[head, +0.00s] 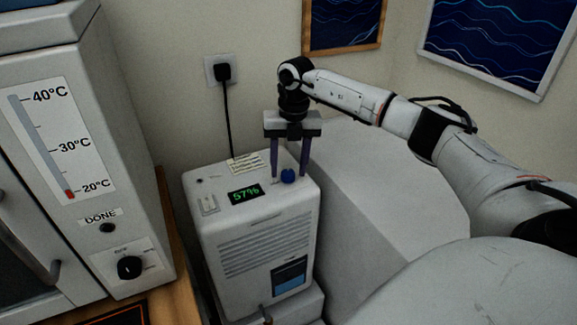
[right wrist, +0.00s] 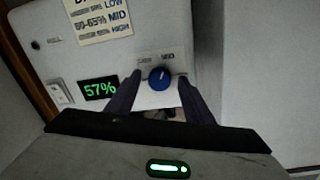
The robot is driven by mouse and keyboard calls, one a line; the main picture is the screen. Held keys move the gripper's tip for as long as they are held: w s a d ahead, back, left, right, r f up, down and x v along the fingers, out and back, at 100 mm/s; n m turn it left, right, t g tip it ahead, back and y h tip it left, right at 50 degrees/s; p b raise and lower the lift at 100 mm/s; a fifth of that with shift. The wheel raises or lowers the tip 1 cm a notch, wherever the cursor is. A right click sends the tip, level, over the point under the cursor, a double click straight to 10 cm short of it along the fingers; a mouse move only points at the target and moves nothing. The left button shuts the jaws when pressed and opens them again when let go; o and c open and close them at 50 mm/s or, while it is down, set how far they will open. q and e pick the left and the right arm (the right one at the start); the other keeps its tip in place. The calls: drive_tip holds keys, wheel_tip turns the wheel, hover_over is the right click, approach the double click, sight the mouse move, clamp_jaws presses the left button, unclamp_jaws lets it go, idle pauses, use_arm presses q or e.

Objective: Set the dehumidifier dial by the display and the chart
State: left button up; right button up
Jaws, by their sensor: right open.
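The white dehumidifier (head: 265,235) stands below my right arm. Its display (head: 245,193) reads 57% in green, also in the right wrist view (right wrist: 101,88). The chart (head: 248,163) lies behind the display; in the right wrist view the chart (right wrist: 103,18) shows LOW, 50-65% MID and HIGH, with its top cut off. The blue dial (right wrist: 161,78) has a small pale mark, its setting too small to tell. My right gripper (head: 290,174) points down, open, with its fingers on either side of the dial (head: 288,176); contact cannot be told. My left gripper is not in view.
A rocker switch (head: 208,204) is on the dehumidifier's top left. A cord runs up to a wall outlet (head: 222,70). An oven-like cabinet (head: 135,190) with a temperature scale and black knob stands at left. A pale block (head: 375,190) stands at right.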

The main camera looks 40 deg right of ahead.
sight(291, 172)
wheel_tip(291, 172, up, 10)
drive_tip(key=shift+s+d+b, duration=0.15)
drive_tip(key=shift+d+b, duration=0.1)
drive_tip(key=shift+b, duration=0.15)
idle(0.4)
